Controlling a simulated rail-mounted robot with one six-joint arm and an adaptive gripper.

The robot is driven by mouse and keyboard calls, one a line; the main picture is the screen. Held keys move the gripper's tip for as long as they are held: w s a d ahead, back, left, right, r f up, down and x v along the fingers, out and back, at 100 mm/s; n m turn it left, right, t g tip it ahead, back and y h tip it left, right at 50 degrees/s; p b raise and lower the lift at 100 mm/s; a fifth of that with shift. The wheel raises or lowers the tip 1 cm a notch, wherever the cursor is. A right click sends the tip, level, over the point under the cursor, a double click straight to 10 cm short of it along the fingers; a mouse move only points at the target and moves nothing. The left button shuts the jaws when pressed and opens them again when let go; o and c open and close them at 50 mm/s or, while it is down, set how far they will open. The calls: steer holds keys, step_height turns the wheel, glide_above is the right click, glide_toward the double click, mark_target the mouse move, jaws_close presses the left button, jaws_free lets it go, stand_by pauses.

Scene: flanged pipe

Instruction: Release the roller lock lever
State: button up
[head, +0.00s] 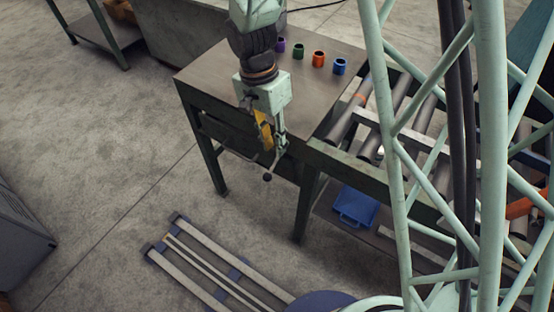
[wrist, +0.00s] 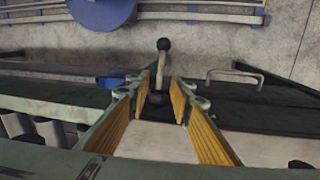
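The roller lock lever shows in the wrist view as a pale rod with a dark ball knob (wrist: 163,45), pointing away toward the floor side. In the head view its dark knob (head: 267,177) sticks out just below my gripper (head: 270,148), at the front of the bench. In the wrist view my gripper (wrist: 163,88) is open, with yellow-padded fingers on either side of the lever's line. The knob lies beyond the fingertips and the rod runs back between them. I see no clear contact between pads and rod. The lever's base is partly hidden.
The steel bench (head: 225,75) carries several coloured rings at its back. Rollers (head: 350,105) lie to the right. A grey bar handle (wrist: 235,76) is right of the lever.

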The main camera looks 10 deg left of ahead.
mark_target(277, 158)
steer(key=shift+s+d+f+b, duration=0.1)
steer(key=shift+d+f+b, duration=0.1)
steer(key=shift+f, duration=0.9)
steer(key=shift+s+d+f+b, duration=0.1)
steer(key=shift+d+f+b, duration=0.1)
steer(key=shift+f, duration=0.95)
steer(key=shift+s+d+f+b, duration=0.1)
steer(key=shift+f+b, duration=0.1)
steer(key=shift+f, duration=0.9)
jaws_close()
